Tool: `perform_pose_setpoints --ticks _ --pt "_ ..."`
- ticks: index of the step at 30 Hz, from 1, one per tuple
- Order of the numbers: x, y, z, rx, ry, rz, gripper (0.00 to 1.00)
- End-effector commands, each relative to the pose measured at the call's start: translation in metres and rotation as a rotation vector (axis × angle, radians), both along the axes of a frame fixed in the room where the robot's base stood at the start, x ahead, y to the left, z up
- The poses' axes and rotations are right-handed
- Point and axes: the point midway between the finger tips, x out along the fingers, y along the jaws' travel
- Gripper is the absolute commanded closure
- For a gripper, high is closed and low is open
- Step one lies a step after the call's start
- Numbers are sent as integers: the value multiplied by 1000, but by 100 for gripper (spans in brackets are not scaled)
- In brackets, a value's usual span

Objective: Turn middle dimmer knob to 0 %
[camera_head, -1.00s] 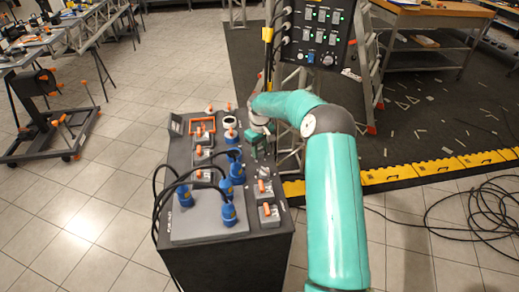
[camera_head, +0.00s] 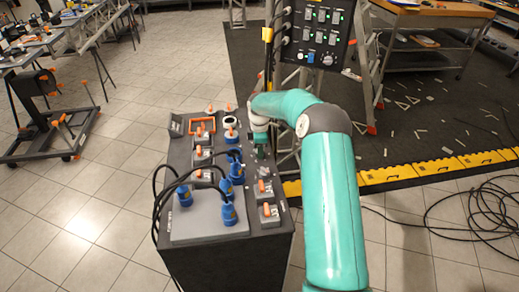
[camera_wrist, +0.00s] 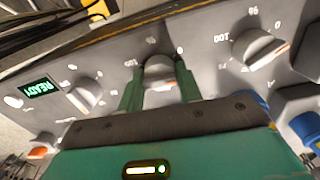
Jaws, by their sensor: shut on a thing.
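The middle dimmer knob (camera_wrist: 160,72) is grey and sits on the sloped grey panel of the console in the wrist view. My gripper (camera_wrist: 158,85) has one green finger on each side of it and is shut on it. In the head view my gripper (camera_head: 261,152) is at the console's right side, and the knob is hidden there.
A second knob (camera_wrist: 85,94) is on the left and a third knob (camera_wrist: 256,48) on the right. The console top (camera_head: 210,218) carries blue plugs (camera_head: 229,213), black cables and orange-handled switches (camera_head: 269,211).

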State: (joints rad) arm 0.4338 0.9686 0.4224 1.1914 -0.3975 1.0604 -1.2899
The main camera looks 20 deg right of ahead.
Motion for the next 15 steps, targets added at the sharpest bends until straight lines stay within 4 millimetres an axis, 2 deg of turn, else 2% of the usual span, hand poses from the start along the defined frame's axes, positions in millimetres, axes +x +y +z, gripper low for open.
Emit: perform_pose_setpoints --ticks 15 --pt "0 -1 0 -1 -1 442 88"
